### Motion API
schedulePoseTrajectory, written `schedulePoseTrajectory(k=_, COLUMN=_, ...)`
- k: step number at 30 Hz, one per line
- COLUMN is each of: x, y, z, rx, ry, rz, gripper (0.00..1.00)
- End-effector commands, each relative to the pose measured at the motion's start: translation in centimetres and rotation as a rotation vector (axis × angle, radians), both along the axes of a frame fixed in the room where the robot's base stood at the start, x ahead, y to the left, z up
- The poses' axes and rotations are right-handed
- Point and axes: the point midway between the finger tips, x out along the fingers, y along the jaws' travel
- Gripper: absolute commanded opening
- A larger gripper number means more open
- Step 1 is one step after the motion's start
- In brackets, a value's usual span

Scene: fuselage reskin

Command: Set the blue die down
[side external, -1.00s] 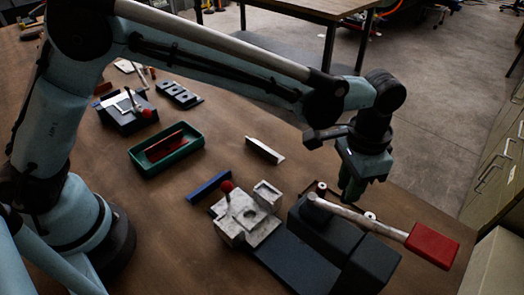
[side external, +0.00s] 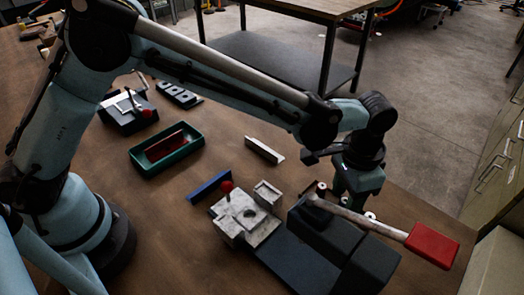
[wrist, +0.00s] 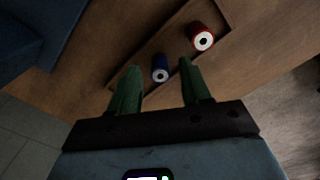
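The blue die (wrist: 160,68) is a short blue cylinder with a white end and a dark centre. In the wrist view it lies within the outline of a brown tray (wrist: 226,10). My gripper (wrist: 159,65) is open, with its green fingers on either side of the blue die and a gap showing at each side. In the side view my gripper (side external: 352,202) is low behind the press lever, and its fingertips are partly hidden. I cannot tell there which white-ended piece is the blue die.
A red die (wrist: 203,38) lies close beyond the right finger. The red-handled lever (side external: 433,245) crosses in front of my gripper. A grey fixture (side external: 245,215), a blue bar (side external: 210,186), a pale angle strip (side external: 264,151) and a green tray (side external: 140,154) are on the table.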

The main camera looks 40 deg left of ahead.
Motion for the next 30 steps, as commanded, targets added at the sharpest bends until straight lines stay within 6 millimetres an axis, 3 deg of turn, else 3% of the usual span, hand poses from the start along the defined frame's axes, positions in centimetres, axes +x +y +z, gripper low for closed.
schedulePoseTrajectory(k=8, x=0.0, y=0.0, z=1.1, rx=0.0, ry=0.0, rz=0.0, gripper=0.48)
schedulePoseTrajectory(k=21, x=0.0, y=0.0, z=9.4, rx=0.0, ry=0.0, rz=0.0, gripper=0.48)
schedulePoseTrajectory(k=30, x=0.0, y=0.1, z=12.2, rx=-0.001, ry=-0.001, rz=0.002, gripper=0.48)
